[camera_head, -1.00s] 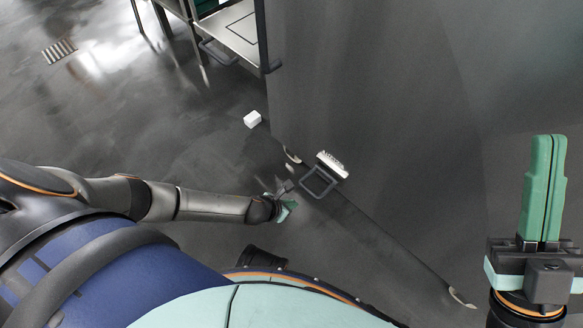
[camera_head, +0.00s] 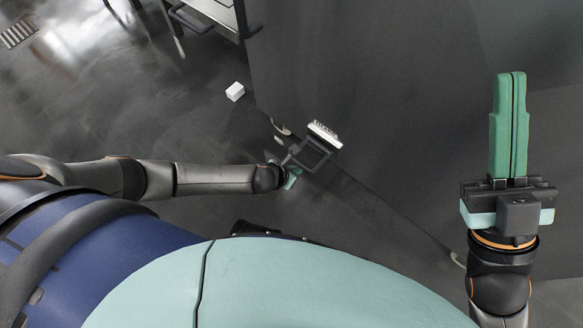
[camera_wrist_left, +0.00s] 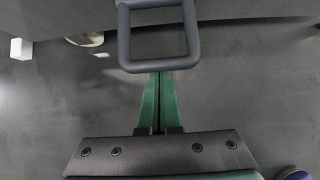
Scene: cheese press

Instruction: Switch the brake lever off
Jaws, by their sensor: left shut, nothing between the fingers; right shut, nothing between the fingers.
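A dark square loop handle (camera_head: 318,157) stands out from the foot of a large dark panel; I take it for the brake lever but cannot be sure. My left gripper (camera_head: 296,176) is low beside this loop, shut and empty, partly hidden by its own wrist in the head view. In the left wrist view its green fingers (camera_wrist_left: 158,76) point at the lower bar of the loop (camera_wrist_left: 126,38). Their tips look right at that bar; whether they touch cannot be told. My right gripper (camera_head: 510,78) is shut and empty, pointing up in front of the panel at the right.
The dark panel (camera_head: 400,100) fills the right. A white ribbed piece (camera_head: 323,134) is beside the loop, and a pale curved piece (camera_head: 281,127) lies at the panel's corner. A white block (camera_head: 235,91) is on the floor. A metal cart (camera_head: 212,12) stands at the back left.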

